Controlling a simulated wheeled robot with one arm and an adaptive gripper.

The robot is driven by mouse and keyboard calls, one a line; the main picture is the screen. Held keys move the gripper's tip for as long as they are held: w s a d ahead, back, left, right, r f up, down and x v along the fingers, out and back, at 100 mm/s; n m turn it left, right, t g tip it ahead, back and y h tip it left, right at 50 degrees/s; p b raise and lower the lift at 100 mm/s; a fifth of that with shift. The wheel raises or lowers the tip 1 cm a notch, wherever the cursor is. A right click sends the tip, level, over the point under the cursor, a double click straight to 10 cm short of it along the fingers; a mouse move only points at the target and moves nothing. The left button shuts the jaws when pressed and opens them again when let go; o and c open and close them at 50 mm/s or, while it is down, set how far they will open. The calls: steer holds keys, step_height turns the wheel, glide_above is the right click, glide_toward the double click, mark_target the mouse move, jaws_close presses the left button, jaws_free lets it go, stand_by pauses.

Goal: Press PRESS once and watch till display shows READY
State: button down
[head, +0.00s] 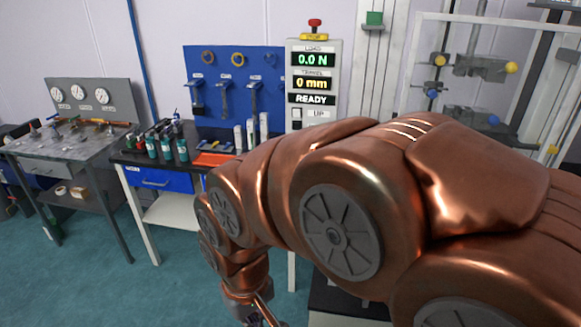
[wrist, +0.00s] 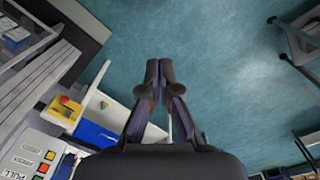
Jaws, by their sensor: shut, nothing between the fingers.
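The control panel (head: 297,100) stands upright in the middle of the head view. Its display (head: 312,75) reads 0.0 N, 0 mm and READY. An UP label shows below it; my arm hides the panel's lower part. My gripper (wrist: 159,68) is shut and empty, pointing over bare floor, apart from the panel. It is mostly cut off in the head view.
A red stop knob (head: 315,23) on a yellow base tops the panel. A metal frame (head: 488,20) stands to the right. A workbench (head: 133,157) with bottles and a blue tool board (head: 225,60) are left of the panel. The teal floor (head: 110,285) is open at lower left.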

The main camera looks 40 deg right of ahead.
steer(key=w+d+f+m+t+b, duration=0.3)
steer(key=w+d+t+b, duration=0.15)
steer(key=w, duration=0.65)
steer(key=w+d+f+m+t+h+b, duration=0.15)
steer(key=w+d+f+t+b, duration=0.35)
steer(key=w, duration=0.6)
steer(key=w+d+f+m+t+y+b, duration=0.1)
steer(key=w+d+m+t+b, duration=0.25)
steer(key=w+d, duration=0.55)
steer(key=w+d+r+m+t+h+b, duration=0.1)
steer(key=w+d+m+t+h+b, duration=0.1)
steer(key=d+m+t+b, duration=0.35)
steer(key=w+d+r+m+t+h+b, duration=0.2)
steer(key=d+b, duration=0.1)
steer(key=d, duration=0.5)
steer(key=s+d+r+m+t+h+b, duration=0.1)
steer(key=s+d+m+t+h+b, duration=0.1)
steer(key=s+d+m+h, duration=0.2)
steer(key=shift+s+d+r+t, duration=0.25)
steer(key=shift+s+d+t, duration=0.1)
steer(key=shift+s+d, duration=0.5)
steer(key=shift+w+d, duration=0.1)
steer(key=shift+w, duration=0.05)
